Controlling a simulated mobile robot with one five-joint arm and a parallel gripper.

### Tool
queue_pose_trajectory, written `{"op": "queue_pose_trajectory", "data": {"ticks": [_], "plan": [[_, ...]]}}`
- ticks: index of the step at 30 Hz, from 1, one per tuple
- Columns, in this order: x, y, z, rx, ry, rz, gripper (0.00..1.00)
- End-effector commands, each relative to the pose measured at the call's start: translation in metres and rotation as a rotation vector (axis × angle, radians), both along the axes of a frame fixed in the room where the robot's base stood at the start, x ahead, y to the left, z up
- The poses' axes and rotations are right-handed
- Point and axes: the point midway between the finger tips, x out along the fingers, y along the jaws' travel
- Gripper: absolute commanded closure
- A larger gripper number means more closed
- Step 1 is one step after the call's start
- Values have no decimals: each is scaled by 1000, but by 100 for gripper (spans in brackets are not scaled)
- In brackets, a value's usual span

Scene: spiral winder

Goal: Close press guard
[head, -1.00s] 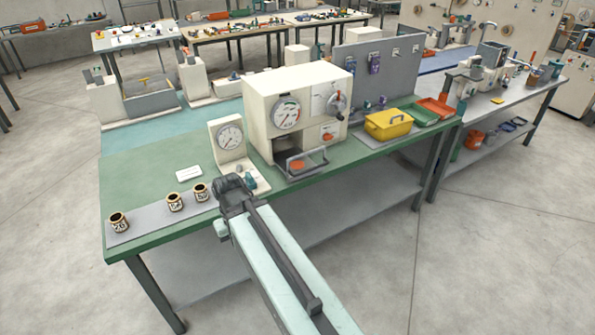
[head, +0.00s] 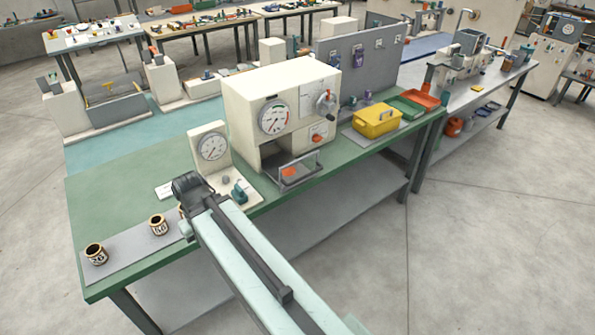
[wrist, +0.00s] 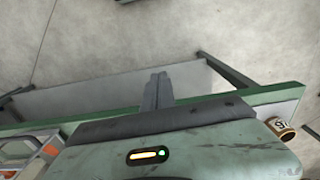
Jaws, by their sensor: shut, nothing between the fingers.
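The press is a cream box (head: 255,95) with a dial and a knob, standing on the green bench. Its guard (head: 299,168) is a clear, metal-framed panel at the lower front opening, standing out from the press face. An orange piece (head: 289,172) shows behind it. The opening beside it looks dark and uncovered. My gripper's dark wrist end (head: 190,188) is left of the guard, over the bench's front edge; its fingers are hidden there. In the wrist view my gripper (wrist: 158,82) is shut and empty, and a metal frame (wrist: 25,150), probably the guard, shows at lower left.
A dial gauge stand (head: 211,150) is beside my wrist. Dark-and-cream cups (head: 158,225) stand on a grey mat at the left; one (wrist: 280,127) shows in the wrist view. A yellow box (head: 376,121) sits right of the press. Floor in front is clear.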

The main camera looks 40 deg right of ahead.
Motion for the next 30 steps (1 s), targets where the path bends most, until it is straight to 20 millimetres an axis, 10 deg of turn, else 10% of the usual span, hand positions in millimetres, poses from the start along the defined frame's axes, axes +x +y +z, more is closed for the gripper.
{"op": "queue_pose_trajectory", "data": {"ticks": [11,18,24,30], "plan": [[5,-18,0,27,-19,-70,100],[24,-175,12,235,-196,-644,100],[-1,-331,37,423,-403,-1176,100],[-38,-421,56,533,-540,-1471,100]]}}
